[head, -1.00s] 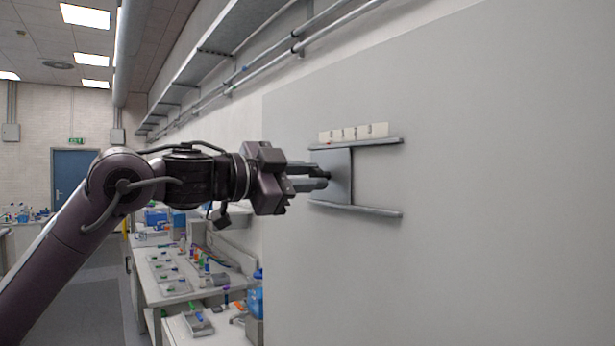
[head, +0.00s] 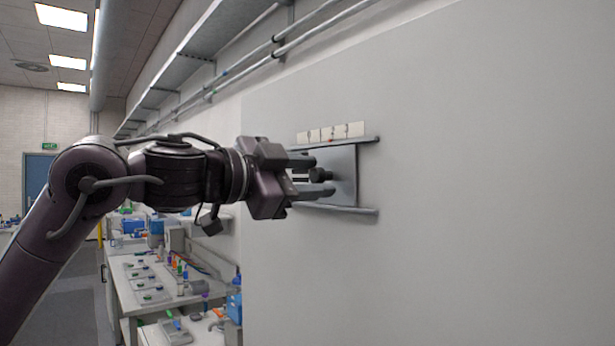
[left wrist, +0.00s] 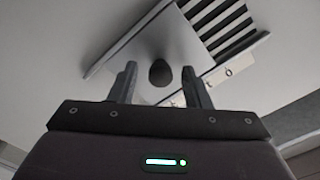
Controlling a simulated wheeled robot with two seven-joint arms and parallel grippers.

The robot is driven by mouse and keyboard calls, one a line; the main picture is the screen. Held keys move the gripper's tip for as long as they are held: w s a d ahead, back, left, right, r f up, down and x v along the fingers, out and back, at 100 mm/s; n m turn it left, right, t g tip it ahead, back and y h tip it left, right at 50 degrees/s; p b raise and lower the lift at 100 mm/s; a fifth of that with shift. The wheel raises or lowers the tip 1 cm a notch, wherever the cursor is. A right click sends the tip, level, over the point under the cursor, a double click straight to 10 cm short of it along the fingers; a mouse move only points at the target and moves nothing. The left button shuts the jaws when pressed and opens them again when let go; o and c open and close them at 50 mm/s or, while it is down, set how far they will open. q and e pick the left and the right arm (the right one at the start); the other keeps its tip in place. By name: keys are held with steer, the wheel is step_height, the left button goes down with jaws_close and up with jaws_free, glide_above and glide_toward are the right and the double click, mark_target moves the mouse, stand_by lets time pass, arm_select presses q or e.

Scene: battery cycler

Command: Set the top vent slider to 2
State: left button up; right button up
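The vent slider is a grey plate (head: 345,172) between two horizontal rails on the wall panel. Its dark round knob (head: 320,174) also shows in the left wrist view (left wrist: 160,72). Dark vent slots (left wrist: 220,22) are uncovered on one side of the plate, the left side in the head view. Several small label tiles (head: 331,132) sit above the upper rail; their digits are too small to read surely. My left gripper (head: 323,177) is open at the plate. In the left wrist view its fingers (left wrist: 159,82) stand on either side of the knob with gaps.
The upper rail (head: 362,141) and lower rail (head: 350,210) stick out from the light wall panel (head: 480,200). The panel to the right is bare. A lab bench (head: 130,290) with small items stands at the lower left.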

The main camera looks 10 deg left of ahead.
arm_select(q)
steer(key=b+v, duration=0.3)
steer(key=v, duration=0.4)
steer(key=shift+s+a+b, duration=0.25)
steer(key=shift+s+b, duration=0.05)
steer(key=shift+b, duration=0.05)
